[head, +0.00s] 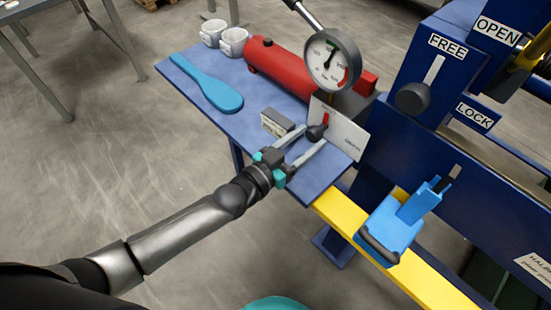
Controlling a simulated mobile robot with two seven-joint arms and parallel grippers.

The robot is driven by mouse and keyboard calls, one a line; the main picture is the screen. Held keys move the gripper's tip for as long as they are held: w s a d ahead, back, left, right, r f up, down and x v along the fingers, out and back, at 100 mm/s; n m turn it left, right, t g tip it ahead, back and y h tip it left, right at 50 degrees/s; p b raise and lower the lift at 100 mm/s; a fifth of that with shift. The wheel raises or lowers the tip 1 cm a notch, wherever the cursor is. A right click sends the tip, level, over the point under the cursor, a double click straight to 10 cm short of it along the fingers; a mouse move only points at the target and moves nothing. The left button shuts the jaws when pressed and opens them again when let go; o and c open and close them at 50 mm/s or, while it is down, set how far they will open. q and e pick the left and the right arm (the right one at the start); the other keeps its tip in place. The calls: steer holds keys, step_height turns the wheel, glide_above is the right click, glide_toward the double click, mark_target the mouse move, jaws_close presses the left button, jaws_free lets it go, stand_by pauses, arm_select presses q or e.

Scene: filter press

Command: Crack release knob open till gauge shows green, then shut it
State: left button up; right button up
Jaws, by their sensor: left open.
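The release knob (315,132) is dark with a red pointer. It sits on a white plate (346,135) at the front right of the blue table. My left gripper (313,137) is open, its two fingertips on either side of the knob; I cannot tell whether they touch it. The round gauge (322,75) stands above the plate. Its dark needle points up and slightly right, near a small green mark at the top of the dial. A red band shows at the dial's lower right. My right gripper is not in view.
The blue table (205,68) also holds a red cylinder (275,66), a teal paddle (210,85), two white mugs (233,42) and a small grey block (277,122). A blue press with a FREE/LOCK lever (413,97) and a yellow beam (345,219) bound the right.

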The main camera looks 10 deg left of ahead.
arm_select(q)
steer(key=p+v, duration=0.1)
steer(key=v, duration=1.1)
steer(key=shift+s+a+p, duration=0.15)
steer(key=shift+s+p, duration=0.05)
steer(key=shift+p, duration=0.1)
